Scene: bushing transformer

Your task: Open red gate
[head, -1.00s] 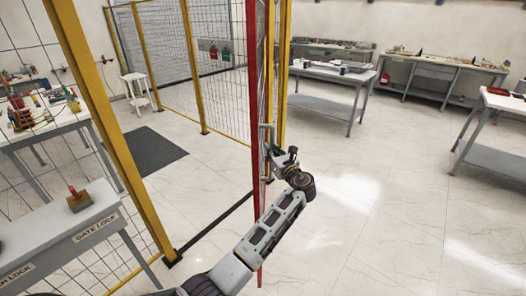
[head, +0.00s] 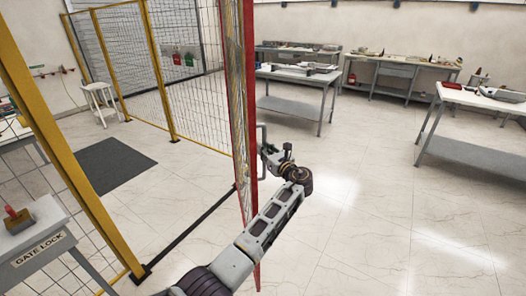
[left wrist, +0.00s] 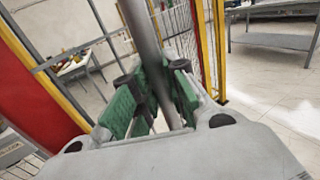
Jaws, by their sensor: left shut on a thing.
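The red gate (head: 249,100) stands swung open, seen nearly edge-on in the middle of the head view. Its red frame also fills the left side of the left wrist view (left wrist: 40,90). A grey vertical bar handle (head: 263,135) sticks out from the gate's right side. My left gripper (head: 268,153) is at this handle. In the left wrist view its green-padded fingers (left wrist: 155,95) are closed around the grey handle bar (left wrist: 145,40). My right gripper is not in view.
Yellow posts with mesh fencing (head: 70,170) stand at the left. A small table labelled GATE LOCK (head: 40,250) with a red-handled padlock-like block (head: 18,221) is at the lower left. Workbenches (head: 300,75) stand behind and right. The floor right of the gate is clear.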

